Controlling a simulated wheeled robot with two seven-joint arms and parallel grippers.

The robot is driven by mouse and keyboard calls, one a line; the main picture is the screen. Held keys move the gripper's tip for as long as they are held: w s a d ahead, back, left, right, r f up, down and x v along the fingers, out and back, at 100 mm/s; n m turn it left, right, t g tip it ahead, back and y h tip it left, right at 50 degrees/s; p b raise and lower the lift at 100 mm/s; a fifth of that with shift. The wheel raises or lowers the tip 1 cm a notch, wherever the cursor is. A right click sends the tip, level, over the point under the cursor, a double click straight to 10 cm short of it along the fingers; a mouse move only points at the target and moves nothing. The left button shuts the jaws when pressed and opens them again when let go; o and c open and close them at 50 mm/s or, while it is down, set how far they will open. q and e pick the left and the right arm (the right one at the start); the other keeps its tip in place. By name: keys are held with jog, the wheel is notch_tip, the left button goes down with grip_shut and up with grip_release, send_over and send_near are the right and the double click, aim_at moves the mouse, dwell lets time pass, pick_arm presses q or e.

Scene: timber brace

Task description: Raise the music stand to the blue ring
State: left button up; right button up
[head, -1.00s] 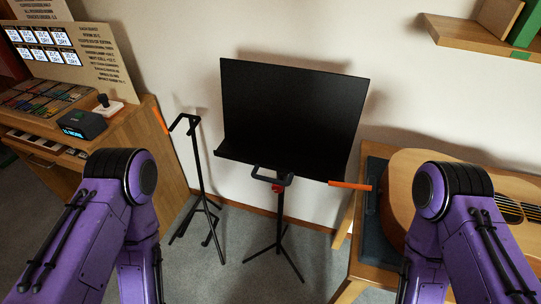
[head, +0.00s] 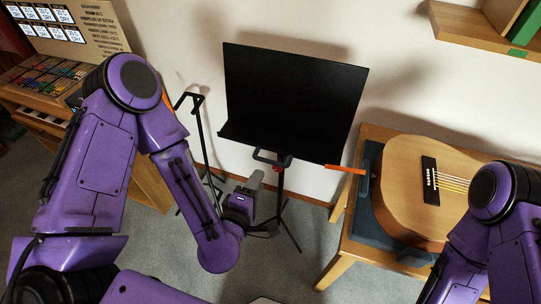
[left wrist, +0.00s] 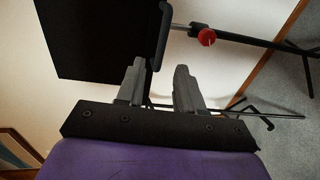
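The music stand has a black desk (head: 295,100), a dark handle (head: 270,158) under its lower edge and a thin black pole on splayed legs. A red knob on the pole shows in the left wrist view (left wrist: 207,37); in the head view it is small, just below the desk. I cannot make out a blue ring. My left gripper (head: 257,180) is low and in front of the pole, just below the handle. My right gripper is out of view.
A second thin black stand (head: 197,130) is to the left, partly behind my left arm. A guitar (head: 405,185) lies on a wooden table (head: 335,270) at right. Orange strips (head: 345,170) show either side of the desk. A shelf (head: 470,25) is on the wall.

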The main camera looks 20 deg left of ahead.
aim_at(268, 162)
pick_arm(q)
jog(key=p+x, duration=0.2)
jog(key=x, duration=0.8)
jog(key=shift+w+a+f, duration=0.1)
jog(key=shift+c, duration=0.4)
grip_shut()
